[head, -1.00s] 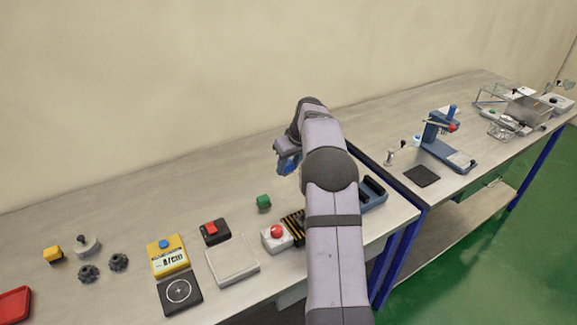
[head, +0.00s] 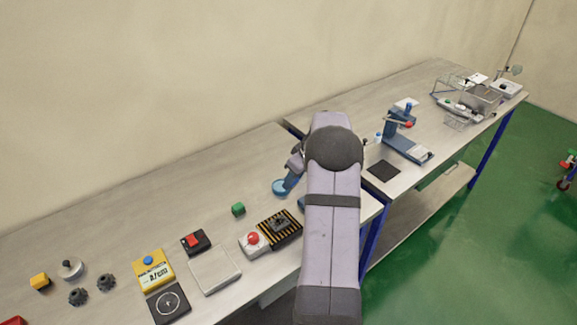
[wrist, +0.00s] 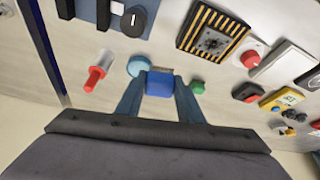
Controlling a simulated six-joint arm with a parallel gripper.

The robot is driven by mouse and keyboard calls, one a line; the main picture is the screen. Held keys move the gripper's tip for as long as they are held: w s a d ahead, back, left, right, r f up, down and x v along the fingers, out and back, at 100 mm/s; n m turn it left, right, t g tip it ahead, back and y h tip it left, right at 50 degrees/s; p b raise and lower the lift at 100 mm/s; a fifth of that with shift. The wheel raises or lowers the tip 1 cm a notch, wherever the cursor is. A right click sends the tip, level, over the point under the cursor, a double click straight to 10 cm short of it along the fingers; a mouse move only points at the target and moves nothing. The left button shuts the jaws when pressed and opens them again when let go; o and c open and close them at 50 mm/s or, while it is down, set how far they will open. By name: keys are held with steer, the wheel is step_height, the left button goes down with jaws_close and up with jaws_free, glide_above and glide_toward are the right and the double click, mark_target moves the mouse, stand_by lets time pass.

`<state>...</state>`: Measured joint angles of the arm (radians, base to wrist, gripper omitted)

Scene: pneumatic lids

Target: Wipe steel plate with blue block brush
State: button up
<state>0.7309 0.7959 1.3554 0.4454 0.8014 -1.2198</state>
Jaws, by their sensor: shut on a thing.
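My gripper (head: 291,178) is shut on a blue block (wrist: 159,84), apparently the block brush, with a thin tan edge at its far side. The block sits between the two blue-grey fingers in the wrist view. The gripper is behind my arm in the head view, above the far side of the near bench. A flat pale grey square plate (head: 215,268), apparently the steel plate, lies near the bench's front edge, to the left of my arm and well apart from the gripper. The brush's underside is hidden.
A red-button box (head: 252,243), striped pad (head: 280,229), red-switch box (head: 195,242) and yellow meter (head: 152,268) surround the plate. A red-and-white object (wrist: 97,76) stands left in the wrist view.

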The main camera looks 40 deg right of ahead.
steer(key=s+a+n+g+y, duration=0.3)
steer(key=s+a+n+g, duration=0.1)
steer(key=n, duration=1.2)
steer(key=shift+s+a+r+g+y, duration=0.3)
steer(key=shift+s+a+r, duration=0.15)
steer(key=shift+a, duration=0.45)
steer(key=shift+s+f, duration=0.1)
